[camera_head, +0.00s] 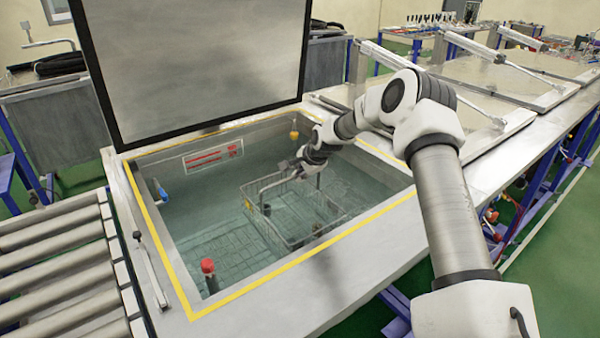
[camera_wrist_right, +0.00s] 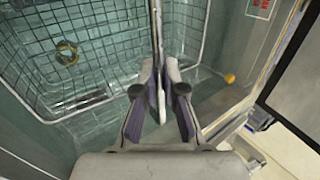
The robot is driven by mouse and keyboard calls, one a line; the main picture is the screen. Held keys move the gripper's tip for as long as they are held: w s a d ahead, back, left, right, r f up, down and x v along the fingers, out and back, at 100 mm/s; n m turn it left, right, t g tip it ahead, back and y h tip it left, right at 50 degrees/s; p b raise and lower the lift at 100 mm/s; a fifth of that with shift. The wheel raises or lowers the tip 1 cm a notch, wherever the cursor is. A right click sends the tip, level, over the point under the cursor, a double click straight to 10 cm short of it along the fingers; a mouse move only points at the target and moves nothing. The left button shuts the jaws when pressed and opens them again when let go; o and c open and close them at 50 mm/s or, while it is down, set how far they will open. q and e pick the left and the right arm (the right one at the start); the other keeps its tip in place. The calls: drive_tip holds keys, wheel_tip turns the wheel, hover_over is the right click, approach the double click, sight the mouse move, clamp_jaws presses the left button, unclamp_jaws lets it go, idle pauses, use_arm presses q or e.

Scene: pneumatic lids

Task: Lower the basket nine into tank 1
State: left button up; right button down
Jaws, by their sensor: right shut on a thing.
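The open tank (camera_head: 215,250) has a yellow-edged rim and clear greenish liquid. A wire basket (camera_head: 300,235) is inside the tank opening, toward its right side, roughly level. Its lower part appears to be in the liquid; whether it touches the floor cannot be told. My right gripper (camera_head: 304,170) reaches down into the tank at the basket's far side. In the right wrist view, the right gripper (camera_wrist_right: 160,92) is shut on the basket's upright handle bar. The basket's wire wall (camera_wrist_right: 88,85) spreads to the left there, with a small yellow ring-like mark. My left gripper is not in view.
The tank's lid (camera_head: 200,65) stands raised at the back. A roller conveyor (camera_head: 55,260) lies at the left. A red-capped post (camera_head: 208,268) stands in the near left of the tank, and an orange float (camera_head: 294,135) at its far side. Closed lids (camera_head: 480,90) line the right.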

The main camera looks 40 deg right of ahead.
drive_tip(key=shift+f+b, duration=1.35)
drive_tip(key=shift+f, duration=1.15)
drive_tip(key=c, duration=1.2)
unclamp_jaws()
drive_tip(key=shift+r, duration=0.1)
drive_tip(key=s+r+p, duration=0.3)
drive_tip(key=r, duration=0.8)
drive_tip(key=s+r+p, duration=0.3)
drive_tip(key=r, duration=0.8)
drive_tip(key=shift+s+a, duration=0.4)
